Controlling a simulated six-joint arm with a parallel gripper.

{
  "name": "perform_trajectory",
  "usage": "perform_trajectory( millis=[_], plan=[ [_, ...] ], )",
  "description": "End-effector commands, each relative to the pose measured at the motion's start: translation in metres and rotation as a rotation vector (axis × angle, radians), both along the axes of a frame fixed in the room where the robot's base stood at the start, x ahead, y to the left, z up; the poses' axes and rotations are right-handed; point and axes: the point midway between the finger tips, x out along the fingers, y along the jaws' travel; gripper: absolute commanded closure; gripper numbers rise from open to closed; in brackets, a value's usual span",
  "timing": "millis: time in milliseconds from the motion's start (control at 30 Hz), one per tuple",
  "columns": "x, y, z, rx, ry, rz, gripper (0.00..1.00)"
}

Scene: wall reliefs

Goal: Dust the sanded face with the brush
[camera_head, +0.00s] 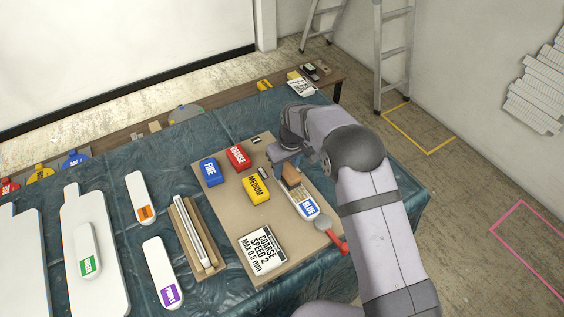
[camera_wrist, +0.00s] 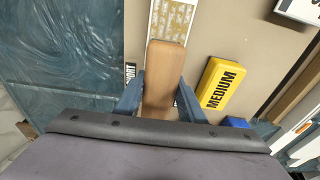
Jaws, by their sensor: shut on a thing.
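My gripper (camera_wrist: 158,92) is shut on the wooden body of the brush (camera_wrist: 165,62), with one finger on each side of it. In the head view the brush (camera_head: 291,175) shows as a small brown block below my wrist; its bristles are hidden. A white piece with a blue label (camera_head: 308,208) lies on the tan board just beyond the brush. In the wrist view this piece (camera_wrist: 172,18) shows a patchy tan and whitish face with pale edges. The brush overlaps its near end in that view; I cannot tell whether they touch.
A yellow MEDIUM block (camera_head: 257,189), a red COARSE block (camera_head: 238,158) and a blue FINE block (camera_head: 208,171) lie left of the brush. A COARSE SPEED 2 card (camera_head: 262,251) and a red-handled tool (camera_head: 331,236) lie nearer. White labelled pieces, including one purple-labelled (camera_head: 160,271), lie left.

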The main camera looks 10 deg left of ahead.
Motion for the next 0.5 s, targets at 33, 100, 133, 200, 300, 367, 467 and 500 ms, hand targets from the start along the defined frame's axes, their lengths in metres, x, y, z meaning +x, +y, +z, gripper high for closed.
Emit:
perform_trajectory(
  millis=[33,100,133,200,300,367,467,500],
  plan=[
    [-0.004,-0.004,0.000,-0.002,0.004,-0.001,0.85],
    [-0.009,-0.009,0.001,-0.001,0.003,-0.001,0.85],
    [-0.011,-0.011,0.001,-0.002,0.004,-0.001,0.85],
    [-0.016,-0.015,0.001,-0.002,0.004,-0.002,0.85],
    [-0.022,-0.021,0.000,-0.002,0.004,-0.002,0.85],
    [-0.026,-0.025,0.001,-0.001,0.004,-0.001,0.85],
    [-0.033,-0.031,0.001,-0.001,0.004,-0.001,0.85],
    [-0.036,-0.034,0.001,-0.001,0.004,-0.002,0.85]
  ],
)
